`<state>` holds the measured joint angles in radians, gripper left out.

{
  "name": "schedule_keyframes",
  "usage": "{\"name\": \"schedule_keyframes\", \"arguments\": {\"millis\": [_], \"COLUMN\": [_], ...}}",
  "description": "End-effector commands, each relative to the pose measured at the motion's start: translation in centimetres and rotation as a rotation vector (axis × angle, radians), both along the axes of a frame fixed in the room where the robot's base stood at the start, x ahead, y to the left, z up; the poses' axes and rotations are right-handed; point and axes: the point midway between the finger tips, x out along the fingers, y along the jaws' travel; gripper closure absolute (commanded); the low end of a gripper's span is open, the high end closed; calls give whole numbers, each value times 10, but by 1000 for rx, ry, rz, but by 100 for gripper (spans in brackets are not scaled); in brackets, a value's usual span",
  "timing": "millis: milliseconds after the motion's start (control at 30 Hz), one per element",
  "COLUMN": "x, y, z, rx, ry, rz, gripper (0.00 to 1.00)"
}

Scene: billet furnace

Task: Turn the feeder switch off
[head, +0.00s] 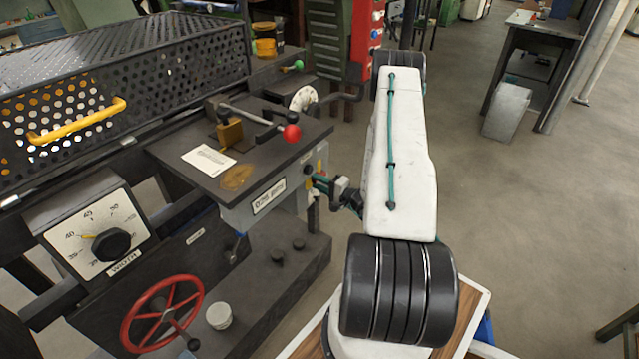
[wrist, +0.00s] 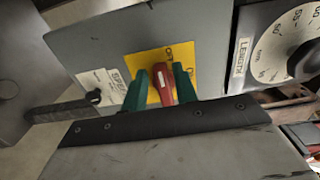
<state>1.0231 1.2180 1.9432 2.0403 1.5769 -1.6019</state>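The feeder switch shows in the wrist view as a red handle (wrist: 167,84) on a yellow plate (wrist: 143,60) with small lettering, fixed to a grey housing. My gripper (wrist: 162,92) has its two green fingers on either side of the red handle. The right finger is very close to the handle. A narrow gap seems to show on the left, so the fingers look open around it. In the head view my gripper (head: 325,184) is at the right end face of the grey machine box, and my arm and fingers mostly hide the switch there.
A LENGTH dial (wrist: 290,45) is right of the switch in the wrist view. In the head view a red-knobbed lever (head: 291,133) stands on the machine top (head: 190,165). A WIDTH dial (head: 100,235) and red handwheel (head: 160,312) are left. Open floor (head: 500,190) lies right.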

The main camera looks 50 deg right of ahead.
Motion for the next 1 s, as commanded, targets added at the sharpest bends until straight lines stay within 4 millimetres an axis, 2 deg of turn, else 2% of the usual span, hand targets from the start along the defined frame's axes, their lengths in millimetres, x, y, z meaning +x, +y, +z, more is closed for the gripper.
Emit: {"name": "schedule_keyframes", "arguments": {"millis": [367, 800, 1000], "x": [-4, -70, -78], "y": [-1, -7, -7], "z": [1, 0, 1], "rx": [-1, 1, -1], "ry": [-2, -1, -1], "rz": [-2, -4, -1], "gripper": [63, 63, 63]}}
